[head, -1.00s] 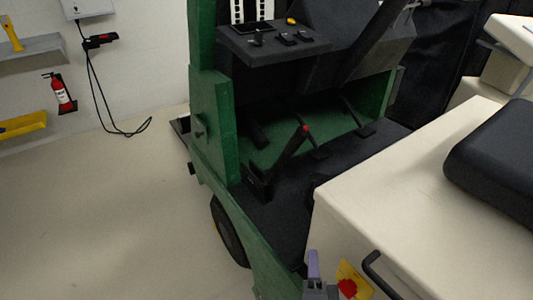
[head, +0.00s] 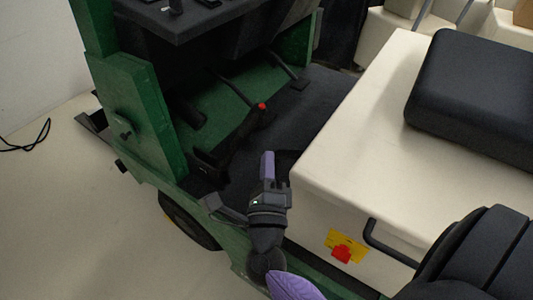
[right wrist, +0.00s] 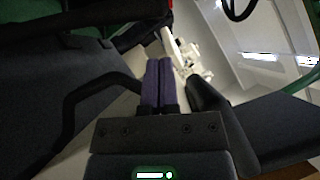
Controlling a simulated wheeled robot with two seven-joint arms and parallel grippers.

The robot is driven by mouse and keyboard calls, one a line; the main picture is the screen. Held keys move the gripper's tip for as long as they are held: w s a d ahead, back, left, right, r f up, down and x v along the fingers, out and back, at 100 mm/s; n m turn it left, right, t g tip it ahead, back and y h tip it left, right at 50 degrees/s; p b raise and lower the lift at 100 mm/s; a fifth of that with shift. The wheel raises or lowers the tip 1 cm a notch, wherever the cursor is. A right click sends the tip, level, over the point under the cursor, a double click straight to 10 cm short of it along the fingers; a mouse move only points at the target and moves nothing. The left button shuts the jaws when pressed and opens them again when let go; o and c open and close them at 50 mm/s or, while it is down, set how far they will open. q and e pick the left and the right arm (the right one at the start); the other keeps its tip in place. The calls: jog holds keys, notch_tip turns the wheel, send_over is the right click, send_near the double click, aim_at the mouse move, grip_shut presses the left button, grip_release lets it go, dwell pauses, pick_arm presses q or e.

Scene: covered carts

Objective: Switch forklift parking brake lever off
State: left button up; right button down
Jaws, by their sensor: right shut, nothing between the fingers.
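The parking brake lever (head: 240,130) is black with a red tip (head: 262,106). It rises at a slant from the floor of the green forklift (head: 140,115), leaning up and to the right in the head view. My right gripper (head: 267,157) has purple fingers, shut and empty. In the head view it is below the lever, beside the cream seat housing, with a visible gap to the red tip. The right wrist view shows both purple fingers (right wrist: 159,65) pressed together; I cannot make out the lever there. My left gripper is not in view.
The cream housing (head: 345,130) with a black seat cushion (head: 475,95) stands close to the right of my gripper. Pedals (head: 290,72) are beyond the lever.

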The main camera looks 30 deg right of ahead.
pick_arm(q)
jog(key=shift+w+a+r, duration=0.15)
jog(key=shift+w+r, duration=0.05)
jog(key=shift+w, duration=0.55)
pick_arm(e)
jog(key=x, duration=0.7)
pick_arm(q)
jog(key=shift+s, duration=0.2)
pick_arm(e)
jog(key=shift+w, duration=0.15)
